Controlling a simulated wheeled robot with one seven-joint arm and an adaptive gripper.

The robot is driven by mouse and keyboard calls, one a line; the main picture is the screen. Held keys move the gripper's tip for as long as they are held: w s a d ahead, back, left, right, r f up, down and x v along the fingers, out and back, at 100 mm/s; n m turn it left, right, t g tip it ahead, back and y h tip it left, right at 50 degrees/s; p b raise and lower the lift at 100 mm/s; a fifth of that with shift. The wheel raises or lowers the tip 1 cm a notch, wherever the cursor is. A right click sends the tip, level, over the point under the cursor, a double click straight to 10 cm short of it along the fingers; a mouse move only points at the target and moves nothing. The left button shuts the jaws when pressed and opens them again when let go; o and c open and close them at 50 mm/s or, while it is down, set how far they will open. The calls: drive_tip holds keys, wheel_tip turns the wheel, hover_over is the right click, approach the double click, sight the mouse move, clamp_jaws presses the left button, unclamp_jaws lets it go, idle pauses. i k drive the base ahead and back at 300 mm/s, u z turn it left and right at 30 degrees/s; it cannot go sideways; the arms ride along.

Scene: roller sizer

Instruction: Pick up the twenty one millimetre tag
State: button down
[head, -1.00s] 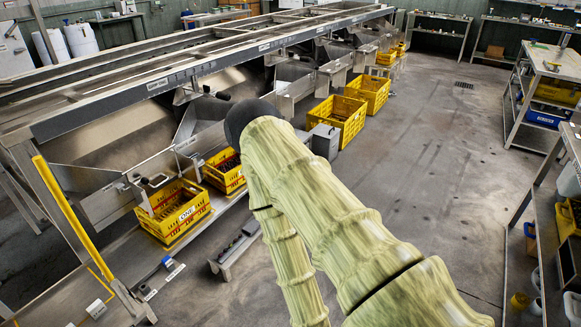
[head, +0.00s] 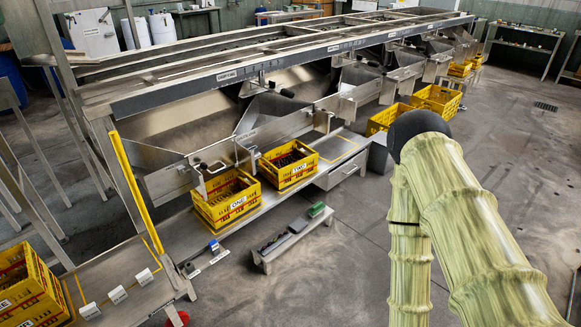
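Three small white tags lie on the low metal shelf (head: 125,262) at the lower left of the head view: a near one (head: 90,311), a middle one (head: 117,295) and a far one (head: 144,277). Any print on them is too small to read, so I cannot tell which, if any, is the twenty one millimetre tag. My arm, in a pale green sleeve with a dark rounded joint, fills the right side. My gripper is out of view.
Yellow crates marked ONE (head: 226,213) and TWO (head: 290,178) stand under the sizer (head: 210,78). Another yellow crate (head: 43,315) is at the lower left edge. A low bench (head: 290,245) holds small items. A yellow post (head: 137,190) rises beside the tag shelf. Floor between bench and arm is clear.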

sight(118, 294)
drive_tip(key=z, duration=2.4)
drive_tip(key=k, duration=2.8)
drive_tip(key=u, duration=2.55)
drive_tip(key=i, duration=0.95)
drive_tip(key=u, duration=0.05)
